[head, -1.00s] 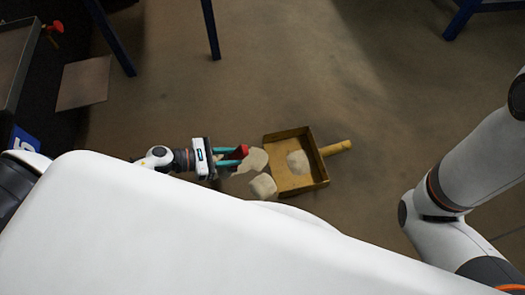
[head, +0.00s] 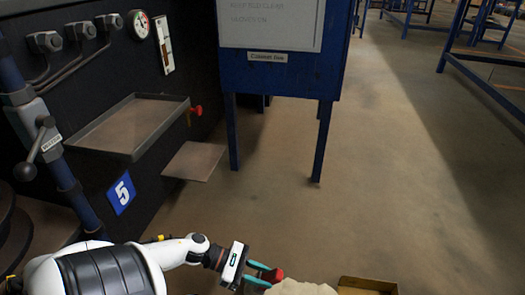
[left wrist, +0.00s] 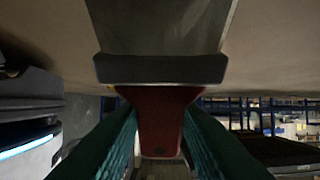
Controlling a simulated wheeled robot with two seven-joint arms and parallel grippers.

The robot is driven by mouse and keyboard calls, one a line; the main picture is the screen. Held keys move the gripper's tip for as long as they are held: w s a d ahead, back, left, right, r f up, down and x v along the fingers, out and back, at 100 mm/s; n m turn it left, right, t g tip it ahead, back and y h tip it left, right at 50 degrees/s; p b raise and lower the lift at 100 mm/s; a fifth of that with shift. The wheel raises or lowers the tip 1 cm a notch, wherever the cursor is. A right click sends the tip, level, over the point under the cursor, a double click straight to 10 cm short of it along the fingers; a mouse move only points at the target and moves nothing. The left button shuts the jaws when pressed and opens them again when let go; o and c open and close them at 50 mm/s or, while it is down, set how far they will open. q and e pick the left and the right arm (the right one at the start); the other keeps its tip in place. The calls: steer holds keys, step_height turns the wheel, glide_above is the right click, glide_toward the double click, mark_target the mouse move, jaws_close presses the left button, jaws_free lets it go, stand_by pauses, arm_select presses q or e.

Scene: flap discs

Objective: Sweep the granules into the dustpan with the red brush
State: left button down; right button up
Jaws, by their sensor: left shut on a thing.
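My left gripper (head: 262,273) is low at the bottom of the head view, its teal fingers shut on the red brush (head: 276,275). In the left wrist view the red brush (left wrist: 160,118) sits between both fingers, with a wide grey part across its far end. A pale heap of granules (head: 300,288) lies just right of the brush, cut off by the frame's bottom edge. My right gripper is not in view.
A blue stand (head: 282,72) with a sign is on the floor ahead. A dark machine panel (head: 95,90) with a tray (head: 130,122), a lower plate (head: 194,162) and a red knob (head: 195,110) stands at left. The floor (head: 390,170) at centre right is clear.

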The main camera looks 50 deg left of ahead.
arm_select(q)
steer(key=shift+f, duration=0.25)
steer(key=shift+f+b, duration=0.5)
steer(key=shift+b, duration=0.1)
steer(key=shift+w+d, duration=0.1)
